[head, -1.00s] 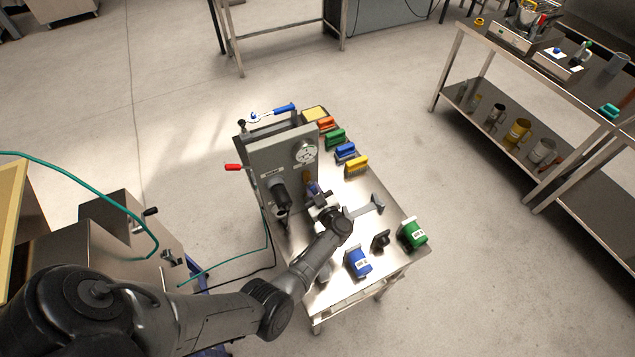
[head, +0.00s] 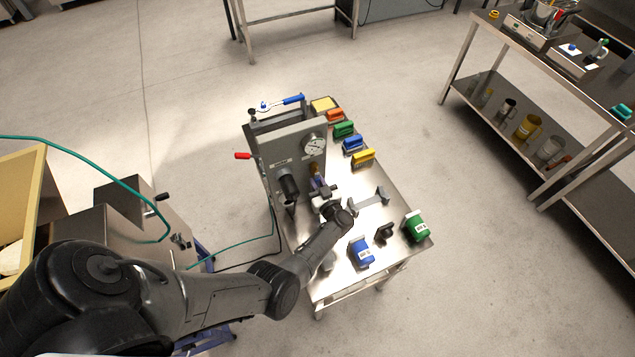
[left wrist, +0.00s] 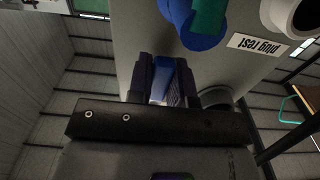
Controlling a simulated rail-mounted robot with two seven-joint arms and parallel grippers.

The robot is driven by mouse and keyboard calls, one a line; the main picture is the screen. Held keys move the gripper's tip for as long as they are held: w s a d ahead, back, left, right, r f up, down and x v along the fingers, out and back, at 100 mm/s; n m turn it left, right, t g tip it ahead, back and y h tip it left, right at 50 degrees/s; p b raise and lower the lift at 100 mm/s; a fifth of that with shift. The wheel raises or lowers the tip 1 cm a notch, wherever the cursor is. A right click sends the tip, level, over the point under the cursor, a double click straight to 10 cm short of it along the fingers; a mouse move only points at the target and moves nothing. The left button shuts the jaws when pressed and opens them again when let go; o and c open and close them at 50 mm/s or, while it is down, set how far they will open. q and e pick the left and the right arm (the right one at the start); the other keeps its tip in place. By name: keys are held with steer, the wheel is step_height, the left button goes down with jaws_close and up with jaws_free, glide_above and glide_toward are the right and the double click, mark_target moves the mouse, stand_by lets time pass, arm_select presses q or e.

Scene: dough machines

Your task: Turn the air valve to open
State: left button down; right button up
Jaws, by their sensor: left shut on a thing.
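A grey upright panel (head: 293,148) stands on a small steel table (head: 350,285). The air valve, a blue handle (head: 317,181) near a brass-coloured fitting, is low on the panel's front. My left gripper (head: 320,190) is at it, arm reaching in from the left. In the left wrist view, my left gripper (left wrist: 165,85) is shut on the blue handle (left wrist: 159,78), with a dark finger on each side. The fingers hide part of the handle, and its angle is hard to tell. My right gripper is in neither view.
A blue container (head: 360,253), a green container (head: 415,228) and several coloured blocks sit on the table.

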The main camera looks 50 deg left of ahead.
mark_target(318, 184)
arm_select(q)
steer(key=c, duration=1)
jaws_free()
steer(key=shift+c, duration=0.2)
steer(key=p+v, duration=0.1)
steer(key=v, duration=0.4)
steer(key=shift+s+d, duration=0.15)
steer(key=shift+d, duration=0.15)
steer(key=shift+p+v, duration=0.3)
steer(key=shift+v, duration=0.65)
steer(key=shift+r, duration=0.1)
